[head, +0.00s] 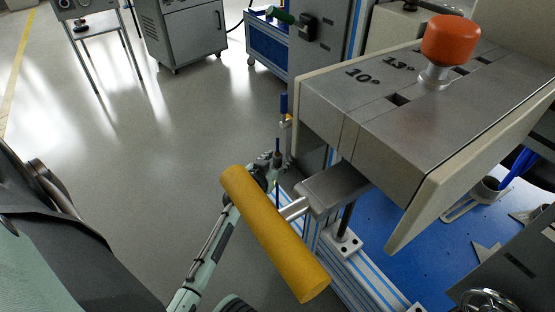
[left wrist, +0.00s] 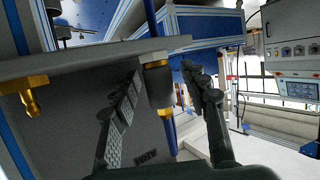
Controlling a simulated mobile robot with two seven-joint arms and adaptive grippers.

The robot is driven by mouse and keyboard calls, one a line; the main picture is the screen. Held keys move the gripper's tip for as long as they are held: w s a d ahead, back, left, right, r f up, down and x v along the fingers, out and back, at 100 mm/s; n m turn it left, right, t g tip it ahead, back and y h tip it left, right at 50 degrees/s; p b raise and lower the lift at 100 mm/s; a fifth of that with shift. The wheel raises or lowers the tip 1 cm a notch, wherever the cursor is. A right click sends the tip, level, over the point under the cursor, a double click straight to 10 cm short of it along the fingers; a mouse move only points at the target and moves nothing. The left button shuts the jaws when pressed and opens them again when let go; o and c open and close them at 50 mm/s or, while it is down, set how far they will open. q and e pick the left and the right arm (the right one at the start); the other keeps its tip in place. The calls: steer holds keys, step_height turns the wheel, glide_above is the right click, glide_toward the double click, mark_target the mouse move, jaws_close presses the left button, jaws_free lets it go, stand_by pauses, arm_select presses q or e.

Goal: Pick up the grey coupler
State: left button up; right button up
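The grey coupler (left wrist: 158,86) shows in the left wrist view as a short upright grey cylinder with brass-coloured ends. A blue hose (left wrist: 152,18) runs into its top, and blue tube shows below it. My left gripper (left wrist: 165,78) is open, with one finger on each side of the coupler and visible gaps to it. In the head view my left gripper (head: 270,166) is low beside the machine, partly hidden by the yellow roller. The coupler is too small there to make out clearly. My right gripper is not in view.
A yellow roller (head: 272,232) on a metal arm is in front of the left gripper in the head view. The grey machine block (head: 400,120) with an orange knob (head: 448,40) stands to the right. A brass fitting (left wrist: 28,94) sticks out at left. Open floor lies left.

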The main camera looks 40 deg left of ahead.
arm_select(q)
jaws_close()
